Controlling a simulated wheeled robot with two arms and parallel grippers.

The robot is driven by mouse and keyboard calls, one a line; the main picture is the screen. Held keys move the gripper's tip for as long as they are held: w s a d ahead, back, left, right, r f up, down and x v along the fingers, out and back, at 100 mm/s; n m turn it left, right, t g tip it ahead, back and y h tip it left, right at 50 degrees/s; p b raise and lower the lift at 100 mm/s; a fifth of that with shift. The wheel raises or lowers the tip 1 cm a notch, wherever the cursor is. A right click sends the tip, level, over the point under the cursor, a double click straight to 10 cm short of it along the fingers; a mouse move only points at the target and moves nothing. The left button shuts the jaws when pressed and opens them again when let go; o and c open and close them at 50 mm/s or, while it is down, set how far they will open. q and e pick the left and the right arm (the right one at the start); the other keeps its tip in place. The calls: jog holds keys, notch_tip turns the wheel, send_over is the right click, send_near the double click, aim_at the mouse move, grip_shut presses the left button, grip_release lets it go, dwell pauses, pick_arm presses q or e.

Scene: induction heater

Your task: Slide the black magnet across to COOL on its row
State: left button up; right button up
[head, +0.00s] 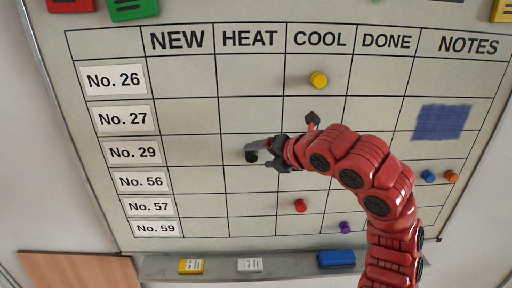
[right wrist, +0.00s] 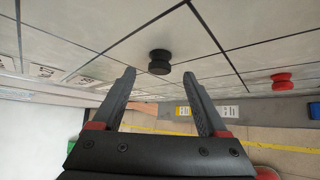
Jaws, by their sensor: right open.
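The black magnet (head: 251,157) sits on the whiteboard (head: 190,120) in the HEAT column, on the No. 29 row. My right gripper (head: 262,153) is at that cell, reaching in from the right, and partly covers the magnet's surroundings. In the right wrist view the black magnet (right wrist: 159,62) shows just beyond the tips of my open right gripper (right wrist: 159,78), centred between the two fingers. Neither finger visibly grips it. The COOL cell of that row is partly hidden by my right arm. My left gripper is not in view.
A yellow magnet (head: 318,80) is in COOL on the No. 26 row. A red magnet (head: 300,206) and a purple magnet (head: 345,228) sit lower. Blue (head: 428,176) and orange (head: 451,177) magnets are in NOTES. A tray (head: 215,267) runs below the board.

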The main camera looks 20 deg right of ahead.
aim_at(254, 156)
jog(key=p+x, duration=0.1)
jog(key=x, duration=0.2)
jog(key=shift+w, duration=0.2)
jog(key=shift+s, duration=0.1)
grip_shut()
jog(key=shift+s+d+b, duration=0.2)
jog(key=shift+d+b, duration=0.3)
jog(key=shift+d, duration=0.3)
jog(key=shift+s+d+b, duration=0.2)
jog(key=shift+d+b, duration=0.35)
jog(key=shift+d, duration=0.25)
jog(key=shift+s+d+b, duration=0.2)
jog(key=shift+d+b, duration=0.3)
jog(key=shift+d, duration=0.3)
jog(key=s+d+b, duration=0.3)
jog(key=d+b, duration=0.4)
jog(key=d, duration=0.3)
jog(key=shift+r, duration=0.35)
